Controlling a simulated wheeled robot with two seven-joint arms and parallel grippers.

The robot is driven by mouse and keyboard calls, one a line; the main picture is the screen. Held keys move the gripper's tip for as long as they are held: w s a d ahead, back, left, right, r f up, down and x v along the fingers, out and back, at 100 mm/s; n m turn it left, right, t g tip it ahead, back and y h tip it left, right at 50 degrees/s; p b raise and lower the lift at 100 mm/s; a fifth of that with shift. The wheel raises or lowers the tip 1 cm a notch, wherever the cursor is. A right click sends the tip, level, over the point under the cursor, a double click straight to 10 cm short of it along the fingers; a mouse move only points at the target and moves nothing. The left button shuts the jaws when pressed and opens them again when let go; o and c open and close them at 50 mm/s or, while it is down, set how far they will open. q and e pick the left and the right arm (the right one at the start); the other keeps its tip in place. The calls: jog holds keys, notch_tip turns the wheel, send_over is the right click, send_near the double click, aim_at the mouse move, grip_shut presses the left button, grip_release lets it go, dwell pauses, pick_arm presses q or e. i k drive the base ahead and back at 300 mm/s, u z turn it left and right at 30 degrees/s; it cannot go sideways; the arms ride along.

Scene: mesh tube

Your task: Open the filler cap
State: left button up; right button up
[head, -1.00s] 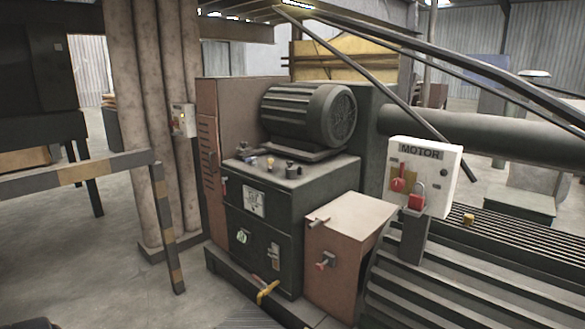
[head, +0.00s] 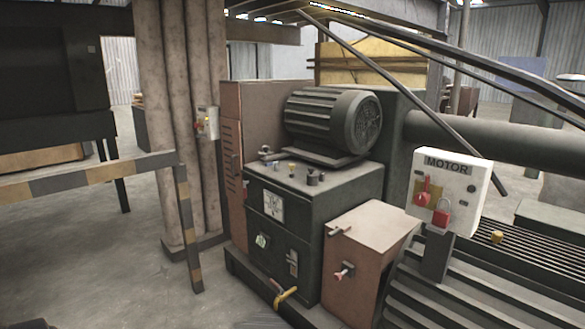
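A dark machine cabinet (head: 285,205) stands in the middle of the head view with a large ribbed motor (head: 335,120) on top. Several small fittings sit on the cabinet's top in front of the motor: a dark round one (head: 313,177), a small yellowish one (head: 292,167) and a grey one at the left (head: 266,153). I cannot tell which of them is the filler cap. Neither of my grippers shows in the view.
A striped barrier rail (head: 90,175) with a post stands at the left. A brown box (head: 365,235) adjoins the cabinet's right side. A white MOTOR switch box (head: 450,190) with a red padlock stands at the right. Open floor (head: 130,270) lies in front at the left.

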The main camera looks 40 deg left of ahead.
aim_at(312, 174)
jog(key=u, duration=1.15)
jog(key=i, duration=1.2)
jog(key=u, duration=0.9)
